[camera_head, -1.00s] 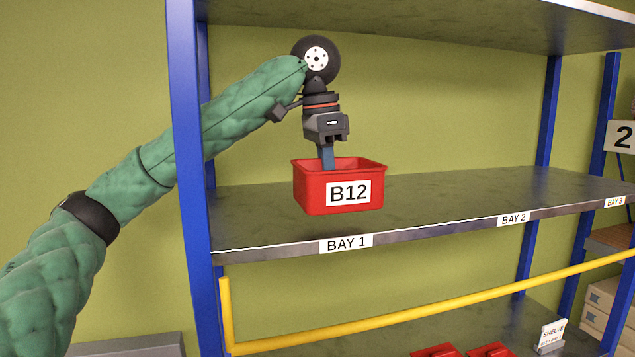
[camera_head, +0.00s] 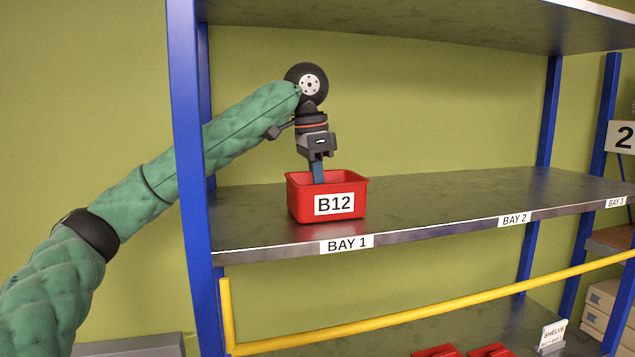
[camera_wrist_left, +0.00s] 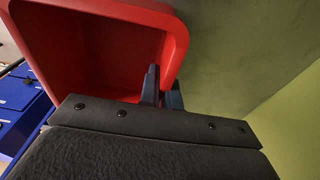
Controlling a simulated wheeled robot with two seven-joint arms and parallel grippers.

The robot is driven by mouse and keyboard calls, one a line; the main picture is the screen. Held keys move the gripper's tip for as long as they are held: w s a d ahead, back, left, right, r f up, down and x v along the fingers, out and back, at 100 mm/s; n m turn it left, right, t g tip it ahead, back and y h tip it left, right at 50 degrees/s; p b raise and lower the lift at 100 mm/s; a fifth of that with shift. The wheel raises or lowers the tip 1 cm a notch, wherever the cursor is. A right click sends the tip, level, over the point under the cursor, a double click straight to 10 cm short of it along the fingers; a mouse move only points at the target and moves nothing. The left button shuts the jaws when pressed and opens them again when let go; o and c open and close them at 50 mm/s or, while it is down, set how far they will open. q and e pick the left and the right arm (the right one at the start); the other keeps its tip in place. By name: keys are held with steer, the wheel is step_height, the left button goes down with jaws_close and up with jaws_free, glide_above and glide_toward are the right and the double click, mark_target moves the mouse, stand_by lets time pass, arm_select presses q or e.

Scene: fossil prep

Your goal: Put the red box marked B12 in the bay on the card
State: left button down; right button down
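The red box marked B12 (camera_head: 298,205) is upright over the front of the shelf board (camera_head: 430,198), behind the BAY 1 label (camera_head: 346,244). Its base is at or just above the board; I cannot tell if it touches. My left gripper (camera_head: 318,173) points down with its fingers on the box's wall. In the left wrist view the fingers (camera_wrist_left: 162,90) straddle the rim of the empty-looking box (camera_wrist_left: 95,50). The card (camera_head: 552,335) stands on the lower shelf, headed SHELVE; its smaller line is hard to read. My right gripper is not in view.
Blue uprights (camera_head: 187,150) and the upper shelf (camera_head: 400,15) frame the bay. The BAY 2 label (camera_head: 514,220) and BAY 3 label (camera_head: 615,202) lie to the right, with the board clear there. A yellow rail (camera_head: 430,310) runs below. More red boxes (camera_head: 488,350) show low down.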

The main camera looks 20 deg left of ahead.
arm_select(q)
steer(key=shift+s+d, duration=0.1)
steer(key=c, duration=1.6)
jaws_free()
steer(key=shift+f, duration=0.1)
steer(key=shift+a+r+b, duration=0.2)
steer(key=shift+r+b, duration=0.35)
steer(key=shift+r, duration=0.65)
step_height(320, 180, up, 2)
steer(key=shift+s+r+b, duration=0.15)
steer(key=shift+r+b, duration=0.1)
steer(key=shift+b, duration=0.15)
step_height(320, 180, up, 2)
steer(key=shift+a+b, duration=0.15)
steer(key=shift+b, duration=0.15)
steer(key=shift+s+r, duration=0.1)
steer(key=shift+r, duration=0.35)
steer(key=shift+a, duration=0.1)
